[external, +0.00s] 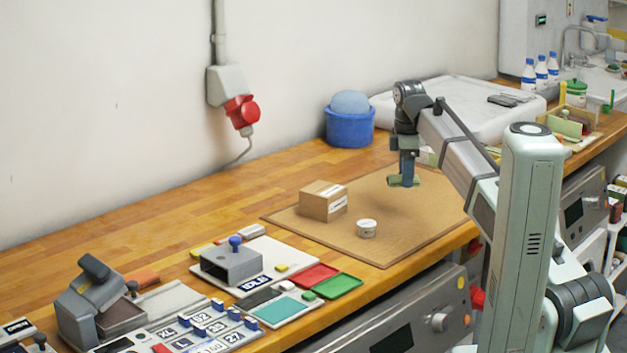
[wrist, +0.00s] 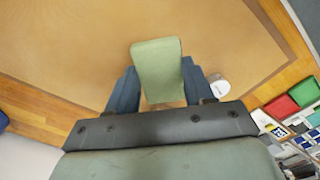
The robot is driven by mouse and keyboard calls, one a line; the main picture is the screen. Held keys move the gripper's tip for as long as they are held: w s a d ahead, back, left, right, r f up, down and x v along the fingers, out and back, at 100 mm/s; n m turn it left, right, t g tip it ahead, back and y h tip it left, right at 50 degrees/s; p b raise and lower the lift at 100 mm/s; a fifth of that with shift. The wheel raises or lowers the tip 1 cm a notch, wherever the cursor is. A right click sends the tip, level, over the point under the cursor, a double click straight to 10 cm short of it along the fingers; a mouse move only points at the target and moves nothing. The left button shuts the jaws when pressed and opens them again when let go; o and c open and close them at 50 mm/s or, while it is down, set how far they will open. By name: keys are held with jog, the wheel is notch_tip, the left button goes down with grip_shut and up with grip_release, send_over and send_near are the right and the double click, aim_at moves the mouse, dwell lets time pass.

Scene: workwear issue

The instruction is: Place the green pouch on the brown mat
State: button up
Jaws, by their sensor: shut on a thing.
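The green pouch (wrist: 158,68) is between the two blue-grey fingers of my gripper (wrist: 158,90), seen in the wrist view. My gripper (external: 405,172) is shut on it. In the external view the pouch (external: 402,181) shows as a small green piece at the fingertips, held above the back right part of the brown mat (external: 405,225). The mat (wrist: 75,40) also fills much of the wrist view. The pouch looks apart from the mat, though the exact height is hard to tell.
A cardboard box (external: 320,203) and a small white tub (external: 366,228) stand on the mat, left of my gripper. A blue bucket (external: 350,126) stands behind. A grey device (external: 232,262) and red and green trays (external: 338,286) lie at the front left. The mat's right part is clear.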

aim_at(404, 217)
jog(key=shift+f, duration=4.4)
jog(key=shift+f, duration=0.15)
jog(key=o, duration=1)
jog(key=shift+o, duration=0.2)
notch_tip(404, 217, up, 12)
jog(key=shift+r, duration=0.15)
